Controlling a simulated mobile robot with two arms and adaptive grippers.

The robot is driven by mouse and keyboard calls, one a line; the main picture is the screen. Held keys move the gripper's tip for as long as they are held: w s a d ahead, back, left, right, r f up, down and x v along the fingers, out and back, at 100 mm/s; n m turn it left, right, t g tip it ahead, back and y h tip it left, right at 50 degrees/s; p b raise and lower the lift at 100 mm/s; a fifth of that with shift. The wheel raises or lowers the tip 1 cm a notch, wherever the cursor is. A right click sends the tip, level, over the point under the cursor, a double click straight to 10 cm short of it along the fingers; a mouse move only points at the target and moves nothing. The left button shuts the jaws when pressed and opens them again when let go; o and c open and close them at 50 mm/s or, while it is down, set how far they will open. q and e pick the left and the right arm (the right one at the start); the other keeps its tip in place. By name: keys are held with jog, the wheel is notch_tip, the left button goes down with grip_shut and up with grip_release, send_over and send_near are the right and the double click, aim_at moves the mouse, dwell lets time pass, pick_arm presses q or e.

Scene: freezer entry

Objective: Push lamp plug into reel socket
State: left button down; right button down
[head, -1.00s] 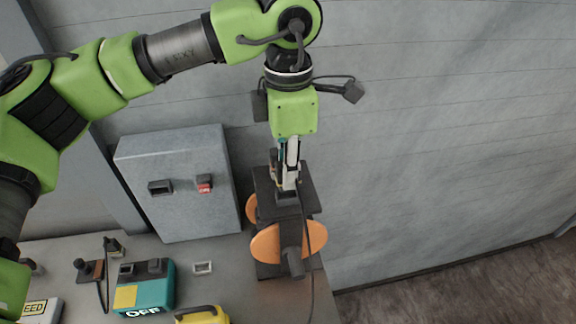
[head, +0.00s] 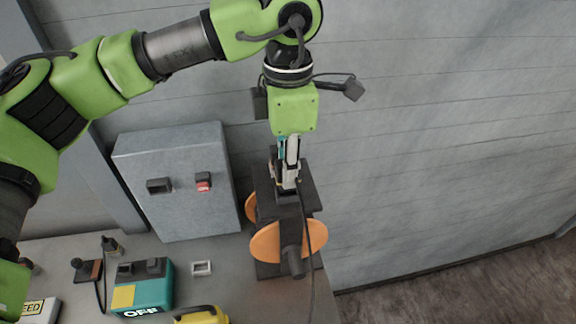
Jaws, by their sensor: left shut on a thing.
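The cable reel (head: 265,243) stands at the right end of the table, with orange discs and a dark top block. My left gripper (head: 287,182) points down at the top of the reel and is shut on the lamp plug, which is mostly hidden between the fingers. A dark cable (head: 309,245) runs from the fingers down across the front of the reel. The reel socket is hidden under the gripper, so I cannot tell how far the plug is in. My right gripper is not in view.
A grey wall box (head: 180,215) with a red switch (head: 203,182) is left of the reel. A teal box marked OFF (head: 143,290), a yellow item (head: 203,315), a small white frame (head: 202,268) and a dark plug (head: 111,245) lie on the table (head: 225,285). Floor is right.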

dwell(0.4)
pick_arm(q)
jog(key=shift+b, duration=0.3)
dwell(0.7)
jog(key=shift+f+b, duration=0.3)
jog(key=shift+b, duration=0.3)
jog(key=shift+f+b, duration=1.1)
jog(key=c, duration=1.8)
grip_release()
